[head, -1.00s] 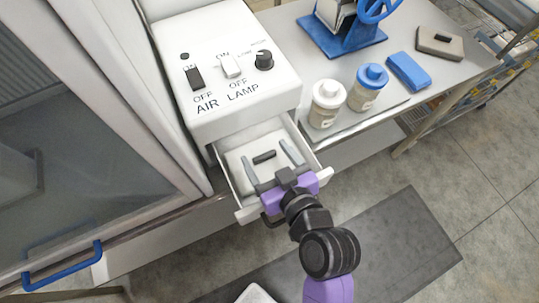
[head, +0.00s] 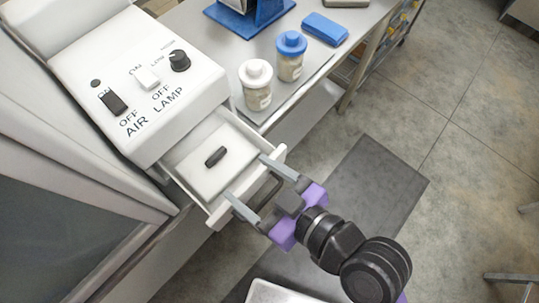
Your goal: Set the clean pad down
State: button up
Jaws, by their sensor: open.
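A pale flat pad (head: 200,178) with a short dark grip (head: 215,156) on top lies in the open drawer (head: 215,215) under the control box. My gripper (head: 246,177) is open and empty. Its two fingers reach over the drawer's front edge, one on either side of the handle area, and stand apart from the pad's grip. Whether the fingers touch the drawer front I cannot tell.
The white control box (head: 150,90) with AIR and LAMP switches is above the drawer. A white-lidded jar (head: 256,88), a blue-lidded jar (head: 290,60) and a blue block (head: 325,29) stand on the bench. A pale tray (head: 270,292) shows at the bottom edge. The floor at right is mostly clear.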

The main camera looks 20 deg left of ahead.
jog(key=s+d+f+m+t+h, duration=0.1)
jog(key=d+f+m+t+h, duration=0.25)
jog(key=d, duration=0.65)
jog(key=s+d+f+m+t+h, duration=0.1)
jog(key=d+f+m+t+h, duration=0.3)
jog(key=d, duration=0.6)
jog(key=s+d+r+m+t+h, duration=0.2)
jog(key=s+d+r+m+h, duration=0.3)
jog(key=s+d, duration=0.4)
notch_tip(320, 180, up, 2)
jog(key=shift+s+r+m, duration=0.2)
jog(key=shift+s+m, duration=0.25)
jog(key=shift+s, duration=0.4)
jog(key=shift+a, duration=0.15)
